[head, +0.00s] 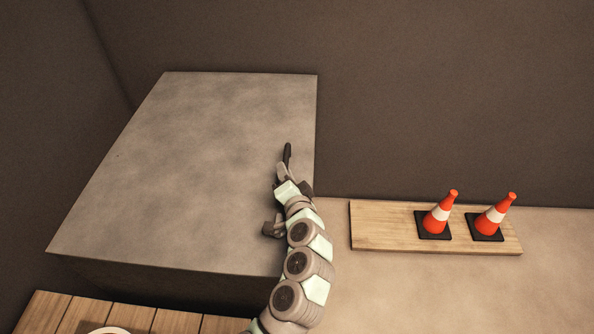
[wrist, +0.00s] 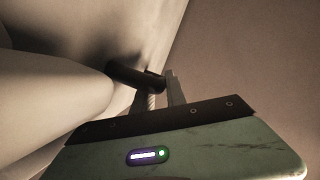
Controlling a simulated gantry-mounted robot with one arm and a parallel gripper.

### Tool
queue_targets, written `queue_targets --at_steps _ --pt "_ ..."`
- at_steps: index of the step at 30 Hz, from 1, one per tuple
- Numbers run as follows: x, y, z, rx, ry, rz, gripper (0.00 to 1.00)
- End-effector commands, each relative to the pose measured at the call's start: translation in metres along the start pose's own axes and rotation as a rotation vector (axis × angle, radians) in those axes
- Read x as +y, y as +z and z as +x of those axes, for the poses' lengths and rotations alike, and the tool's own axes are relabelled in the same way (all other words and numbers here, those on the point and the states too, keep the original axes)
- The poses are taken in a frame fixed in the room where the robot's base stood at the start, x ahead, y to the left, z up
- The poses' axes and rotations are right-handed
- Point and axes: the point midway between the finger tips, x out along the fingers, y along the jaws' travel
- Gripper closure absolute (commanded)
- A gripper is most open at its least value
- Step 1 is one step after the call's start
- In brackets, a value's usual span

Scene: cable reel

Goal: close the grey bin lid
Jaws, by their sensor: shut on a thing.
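A large grey box-like body (head: 190,160) with a flat, mottled top fills the left of the head view. I cannot make out a separate lid seam on it, so whether this top is the bin lid is unclear. My gripper (wrist: 160,88) is at its right side, toward the back. In the wrist view its fingers are closed on a short dark bar (wrist: 128,75), which looks like a handle. The dark bar also shows in the head view (head: 287,152), upright beside the gripper. My arm hides part of the box's right edge.
A wooden board (head: 380,228) lies to the right, bearing two orange-and-white cones, the left one (head: 440,213) and the right one (head: 494,214). Wooden slats (head: 50,308) show at the lower left. Dark walls stand behind. The floor at front right is clear.

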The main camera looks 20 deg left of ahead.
Motion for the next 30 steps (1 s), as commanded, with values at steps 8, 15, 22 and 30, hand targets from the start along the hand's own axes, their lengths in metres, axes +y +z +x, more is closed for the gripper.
queue_targets --at_steps 8,15,22,30 --pt "0.0123 0.0149 0.0040 -0.022 0.013 0.002 1.00" --pt "0.0153 0.0175 0.0043 -0.027 0.017 0.002 0.80" --pt "0.0157 0.0175 0.0043 -0.026 0.018 -0.001 0.62" --pt "0.0160 0.0176 0.0031 -0.026 0.018 -0.003 0.62"
